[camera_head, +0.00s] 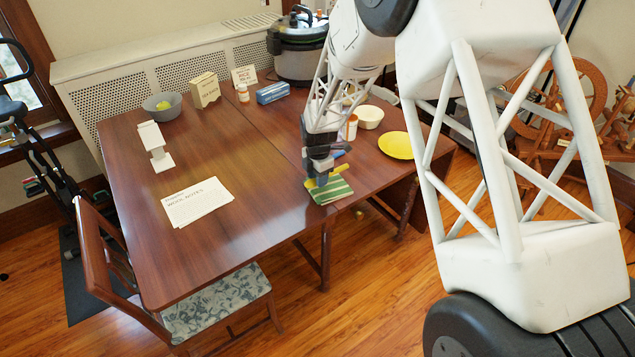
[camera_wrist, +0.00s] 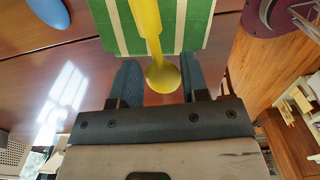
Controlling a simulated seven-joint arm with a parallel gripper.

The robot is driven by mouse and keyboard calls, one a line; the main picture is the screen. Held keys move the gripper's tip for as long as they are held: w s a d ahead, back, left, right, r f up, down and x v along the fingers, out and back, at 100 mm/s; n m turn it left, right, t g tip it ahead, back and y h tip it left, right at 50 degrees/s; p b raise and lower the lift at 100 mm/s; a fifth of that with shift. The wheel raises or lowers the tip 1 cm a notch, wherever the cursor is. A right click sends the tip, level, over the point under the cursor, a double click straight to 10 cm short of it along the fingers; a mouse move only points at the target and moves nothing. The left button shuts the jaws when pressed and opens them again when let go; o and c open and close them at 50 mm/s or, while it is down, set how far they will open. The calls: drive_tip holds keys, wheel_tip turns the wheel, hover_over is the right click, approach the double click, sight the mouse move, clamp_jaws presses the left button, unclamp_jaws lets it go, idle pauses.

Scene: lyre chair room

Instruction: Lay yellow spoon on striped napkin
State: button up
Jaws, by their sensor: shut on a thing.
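The yellow spoon (camera_head: 311,184) is between the fingers of my gripper (camera_head: 319,178), which is shut on it above the near right part of the table. In the wrist view, the spoon's rounded end (camera_wrist: 163,76) is between the fingertips (camera_wrist: 158,82), and its long part runs up over the napkin. The green and cream striped napkin (camera_head: 335,193) lies at the table's near edge, under and just in front of my gripper; its stripes also show in the wrist view (camera_wrist: 112,25). I cannot tell whether the spoon touches the napkin.
A blue item (camera_head: 339,153) lies just behind my gripper. A yellow plate (camera_head: 396,145) and white bowl (camera_head: 369,117) are to its right. Papers (camera_head: 197,203) lie on the left, with clear tabletop between. A grey bowl (camera_head: 162,105) and pressure cooker (camera_head: 299,50) are farther back.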

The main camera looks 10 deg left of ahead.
drive_tip(key=shift+f, duration=1.2)
drive_tip(key=shift+f, duration=0.45)
drive_tip(key=o, duration=0.9)
drive_tip(key=shift+r, duration=0.15)
wheel_tip(320, 180, up, 13)
drive_tip(key=shift+f, duration=0.2)
